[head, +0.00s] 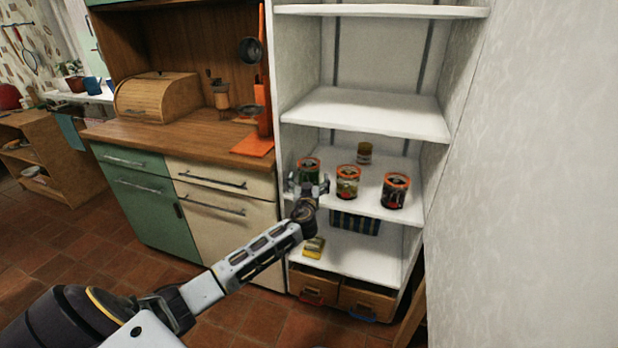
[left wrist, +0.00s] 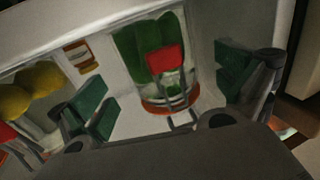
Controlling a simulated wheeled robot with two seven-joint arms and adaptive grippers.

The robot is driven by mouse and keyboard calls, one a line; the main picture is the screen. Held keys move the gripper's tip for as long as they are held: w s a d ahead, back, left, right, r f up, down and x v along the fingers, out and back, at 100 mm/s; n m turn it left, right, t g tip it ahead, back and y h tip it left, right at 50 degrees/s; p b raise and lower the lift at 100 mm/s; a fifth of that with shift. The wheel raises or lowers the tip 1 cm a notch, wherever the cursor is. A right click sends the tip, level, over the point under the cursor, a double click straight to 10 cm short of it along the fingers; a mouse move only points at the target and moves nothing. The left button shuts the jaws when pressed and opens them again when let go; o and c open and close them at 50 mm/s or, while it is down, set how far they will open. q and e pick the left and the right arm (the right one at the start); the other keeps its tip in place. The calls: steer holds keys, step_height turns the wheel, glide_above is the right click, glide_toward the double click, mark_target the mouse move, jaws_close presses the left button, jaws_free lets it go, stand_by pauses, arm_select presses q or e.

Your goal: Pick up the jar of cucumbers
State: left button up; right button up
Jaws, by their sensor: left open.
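The jar of cucumbers (head: 309,166) is a glass jar with an orange lid and green contents. It stands leftmost in the front row on a white shelf. In the left wrist view the jar of cucumbers (left wrist: 135,48) shows large, its orange rim toward the bottom of the picture. My left gripper (head: 308,184) is open just in front of it, partly hiding it in the head view. In the left wrist view the green finger pads of my left gripper (left wrist: 166,86) stand apart on either side of the jar, with gaps. My right gripper is not in view.
A middle jar (head: 347,183) and a dark-filled jar (head: 396,191) stand to the right on the shelf (head: 368,205). A small jar (head: 364,153) stands behind. The upper shelf (head: 365,112) is empty. A blue basket (head: 355,223) and yellow packet (head: 314,247) are below.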

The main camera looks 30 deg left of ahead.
arm_select(q)
steer(key=shift+x, duration=1.75)
steer(key=shift+s, duration=0.1)
steer(key=c, duration=1.9)
steer(key=shift+r, duration=0.1)
